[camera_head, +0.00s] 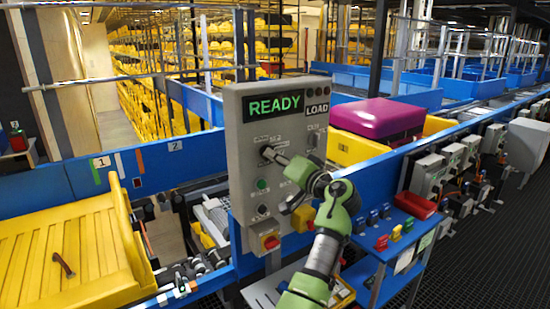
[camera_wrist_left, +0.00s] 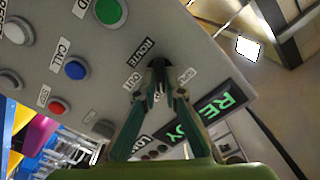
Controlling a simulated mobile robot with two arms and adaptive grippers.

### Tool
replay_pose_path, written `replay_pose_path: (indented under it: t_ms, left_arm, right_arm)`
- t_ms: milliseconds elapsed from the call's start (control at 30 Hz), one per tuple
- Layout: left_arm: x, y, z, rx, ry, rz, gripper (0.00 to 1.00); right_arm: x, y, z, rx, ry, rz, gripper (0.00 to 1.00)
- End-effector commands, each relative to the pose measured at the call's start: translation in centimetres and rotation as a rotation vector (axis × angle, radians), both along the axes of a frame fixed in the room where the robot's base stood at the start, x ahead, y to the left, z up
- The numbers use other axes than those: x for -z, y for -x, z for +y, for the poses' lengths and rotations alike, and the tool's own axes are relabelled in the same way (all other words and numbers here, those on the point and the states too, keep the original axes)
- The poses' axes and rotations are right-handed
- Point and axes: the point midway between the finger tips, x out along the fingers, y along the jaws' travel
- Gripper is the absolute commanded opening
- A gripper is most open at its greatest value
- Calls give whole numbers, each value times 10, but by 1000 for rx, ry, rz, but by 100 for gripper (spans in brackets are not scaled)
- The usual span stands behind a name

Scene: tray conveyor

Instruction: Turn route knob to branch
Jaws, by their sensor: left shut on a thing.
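The grey control panel (camera_head: 238,190) stands upright, with a green READY display (camera_head: 272,107) at its top. My left gripper (camera_head: 272,154) reaches the upper left of the panel face from the right. In the left wrist view its two fingers (camera_wrist_left: 157,88) are closed around the dark route knob (camera_wrist_left: 157,63), beside the ROUTE label (camera_wrist_left: 141,52) and a label reading OUT (camera_wrist_left: 133,82). The fingers partly cover the knob, and I cannot tell which way it points. My right gripper does not show.
A yellow tray (camera_head: 70,225) with a brown object lies left. A magenta case (camera_head: 378,117) sits behind, and a blue cart (camera_head: 385,260) stands right.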

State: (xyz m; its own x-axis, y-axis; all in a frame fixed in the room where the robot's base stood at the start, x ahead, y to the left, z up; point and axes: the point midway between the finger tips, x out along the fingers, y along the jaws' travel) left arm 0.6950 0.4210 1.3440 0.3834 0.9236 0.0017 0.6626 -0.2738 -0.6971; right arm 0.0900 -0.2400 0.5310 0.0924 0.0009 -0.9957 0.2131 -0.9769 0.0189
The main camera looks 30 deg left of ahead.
Motion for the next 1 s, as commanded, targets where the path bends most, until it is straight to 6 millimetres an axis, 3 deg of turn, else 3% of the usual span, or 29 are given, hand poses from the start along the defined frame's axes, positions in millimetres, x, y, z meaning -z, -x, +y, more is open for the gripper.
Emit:
replay_pose_path:
  t_ms: [600,1000]
  left_arm:
    - [-3,1,3,-5,-175,418,0]
    - [-4,2,3,-7,-235,562,0]
  right_arm:
    - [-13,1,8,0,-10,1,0]
    - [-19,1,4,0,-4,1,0]
